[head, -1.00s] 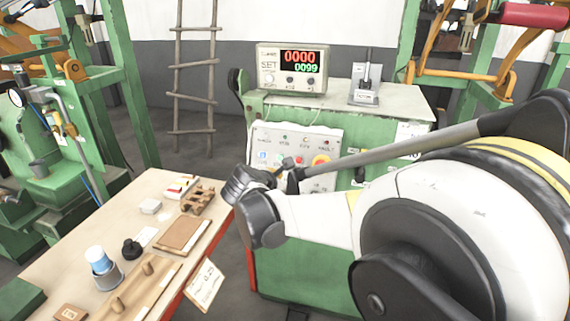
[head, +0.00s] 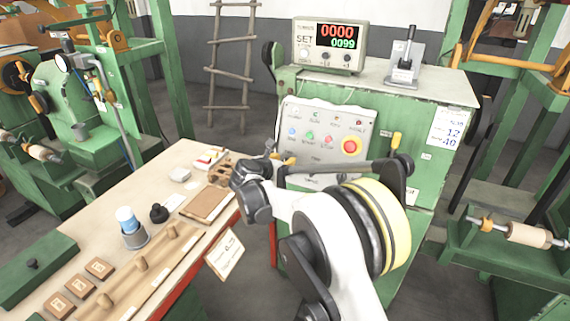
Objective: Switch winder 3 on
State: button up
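A green winding machine (head: 430,112) stands in the middle, with a tilted grey control panel (head: 300,112) on its front. The panel carries small lamps along its top, a blue button (head: 292,131), a green button (head: 309,135), a red button (head: 327,140) and a large red mushroom button with a yellow surround (head: 351,146). My gripper (head: 274,155) is by the panel's lower left corner, partly hidden behind my wrist. Its opening is unclear. My arm covers the panel's lower part.
A wooden bench (head: 95,225) at left holds a brown board (head: 207,204), a cup with a blue-white top (head: 128,222) and small blocks. A lever device (head: 405,62) stands on the machine top. Another green machine with a spool (head: 528,235) is at right.

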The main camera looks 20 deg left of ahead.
jog(key=shift+w+f, duration=0.2)
jog(key=shift+w, duration=0.3)
jog(key=shift+c, duration=0.2)
grip_shut()
